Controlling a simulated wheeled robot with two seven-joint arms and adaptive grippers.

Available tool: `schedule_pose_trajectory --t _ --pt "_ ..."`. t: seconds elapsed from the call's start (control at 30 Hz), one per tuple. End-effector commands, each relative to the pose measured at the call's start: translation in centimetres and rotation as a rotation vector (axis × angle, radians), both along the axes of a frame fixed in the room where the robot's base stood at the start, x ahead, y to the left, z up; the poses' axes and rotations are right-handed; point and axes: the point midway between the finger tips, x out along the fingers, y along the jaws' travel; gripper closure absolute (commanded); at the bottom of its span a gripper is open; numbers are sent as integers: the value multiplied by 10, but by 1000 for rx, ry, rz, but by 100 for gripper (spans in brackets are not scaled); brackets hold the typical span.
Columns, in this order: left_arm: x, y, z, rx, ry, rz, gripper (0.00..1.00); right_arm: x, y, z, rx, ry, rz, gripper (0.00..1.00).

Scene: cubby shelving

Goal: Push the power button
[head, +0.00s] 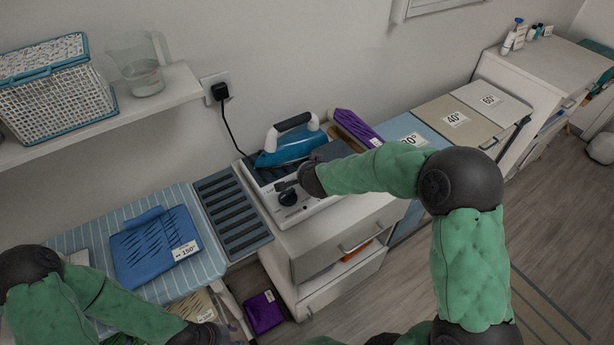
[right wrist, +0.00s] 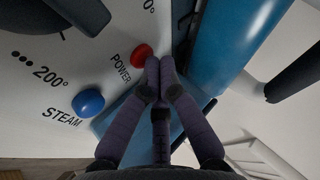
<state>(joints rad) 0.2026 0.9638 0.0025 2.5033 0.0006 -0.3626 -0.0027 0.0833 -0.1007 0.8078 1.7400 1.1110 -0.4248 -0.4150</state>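The white iron station (head: 297,217) sits on a low drawer cabinet, with a dark dial (head: 288,198) on its front panel. In the right wrist view the panel carries a red button (right wrist: 142,53) labelled POWER and a blue button (right wrist: 88,102) labelled STEAM. My right gripper (right wrist: 160,64) is shut and empty, its fingertips together just right of the red button. I cannot tell whether they touch it. In the head view my right gripper (head: 284,185) is over the panel and the red button cannot be made out. My left gripper (head: 222,334) is low at the bottom edge, partly visible.
A blue iron (head: 292,147) rests on the station, close behind my right gripper. A striped ironing board (head: 88,240) with a folded blue cloth (head: 152,247) is at left. A shelf holds a basket (head: 60,85) and a jug (head: 140,70). A black plug (head: 219,91) is in the wall.

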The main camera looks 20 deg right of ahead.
Motion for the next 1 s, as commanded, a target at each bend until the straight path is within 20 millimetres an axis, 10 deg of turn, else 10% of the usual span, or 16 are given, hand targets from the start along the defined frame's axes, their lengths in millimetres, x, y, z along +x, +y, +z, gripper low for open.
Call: schedule_pose_trajectory --t 1.0 --pt "0 0 17 0 0 0 60 -2 0 11 1 4 0 100"
